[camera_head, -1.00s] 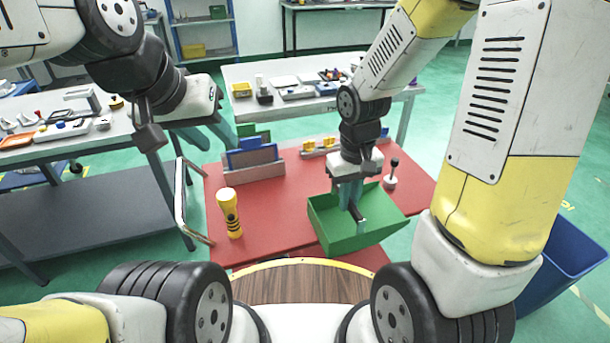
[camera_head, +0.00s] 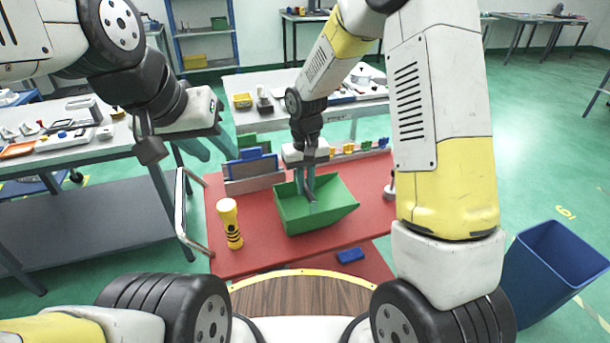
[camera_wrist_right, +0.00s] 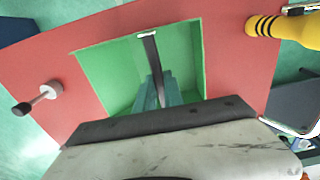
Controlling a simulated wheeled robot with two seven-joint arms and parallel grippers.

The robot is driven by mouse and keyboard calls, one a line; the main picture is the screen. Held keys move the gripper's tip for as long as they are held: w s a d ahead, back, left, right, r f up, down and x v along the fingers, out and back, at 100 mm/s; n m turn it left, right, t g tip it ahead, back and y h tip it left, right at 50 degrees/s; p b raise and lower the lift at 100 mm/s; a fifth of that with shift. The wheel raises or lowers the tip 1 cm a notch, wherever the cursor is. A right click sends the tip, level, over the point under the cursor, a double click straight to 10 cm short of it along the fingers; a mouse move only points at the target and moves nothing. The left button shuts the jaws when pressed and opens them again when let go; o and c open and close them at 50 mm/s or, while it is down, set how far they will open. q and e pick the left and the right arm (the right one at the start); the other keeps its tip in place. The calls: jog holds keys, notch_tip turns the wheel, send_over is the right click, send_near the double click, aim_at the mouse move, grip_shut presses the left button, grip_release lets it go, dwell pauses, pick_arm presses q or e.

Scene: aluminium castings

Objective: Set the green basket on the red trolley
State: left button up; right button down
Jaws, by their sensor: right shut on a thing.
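The green basket (camera_head: 322,219) is over the middle of the red trolley's top (camera_head: 267,232) in the head view. I cannot tell if its base touches the top. My right gripper (camera_head: 308,192) reaches down into the basket and is shut on its dark handle bar. The right wrist view shows the gripper's teal fingers (camera_wrist_right: 157,92) at the bar, with the green basket (camera_wrist_right: 110,65) around them and the red top (camera_wrist_right: 235,60) beyond. My left gripper (camera_head: 208,143) hangs at the left behind the trolley's handle, fingers apart and empty.
A yellow-black torch-like object (camera_head: 230,224) stands left of the basket. A grey rack with blue and green plates (camera_head: 253,172) is behind it. A knobbed white piece (camera_head: 389,188) is at the right. A blue block (camera_head: 350,255) lies at the front, and a blue bin (camera_head: 545,270) stands on the floor.

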jog(key=shift+d+f, duration=0.1)
jog(key=shift+f, duration=0.95)
jog(key=shift+f, duration=0.15)
jog(key=c, duration=1.5)
grip_release()
jog(key=shift+o, duration=0.2)
